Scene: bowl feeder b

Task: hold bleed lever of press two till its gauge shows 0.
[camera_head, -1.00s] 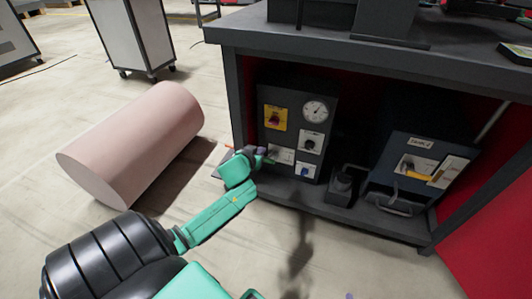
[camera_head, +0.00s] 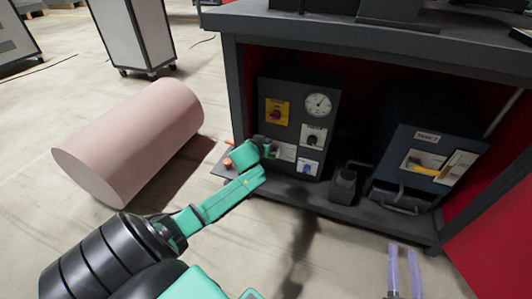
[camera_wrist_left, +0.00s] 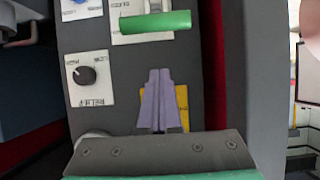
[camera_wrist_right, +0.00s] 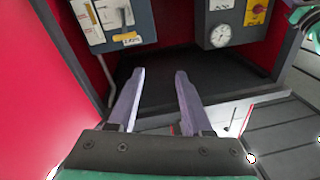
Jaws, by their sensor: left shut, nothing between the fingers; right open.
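A dark control box (camera_head: 334,135) holds a white round gauge (camera_head: 318,105), a black relief knob (camera_head: 313,140) and a green-handled lever (camera_head: 272,151). The gauge's numbers are too small to read. The green handle (camera_wrist_left: 156,22) and relief knob (camera_wrist_left: 87,75) also show in the left wrist view. My left gripper (camera_wrist_left: 160,75) is shut and empty, pointing at the box face, its tips apart from the green handle in the picture. In the head view its fingers are hidden. My right gripper (camera_head: 403,252) is open and empty, low in front of the bench.
A second box (camera_head: 400,165) with a yellow handle (camera_head: 422,170) stands at the right; its label is too small to read surely. A black can-like part (camera_head: 343,187) sits between the boxes. A bench top (camera_head: 380,38) overhangs. A pink cylinder (camera_head: 130,140) lies on the floor left.

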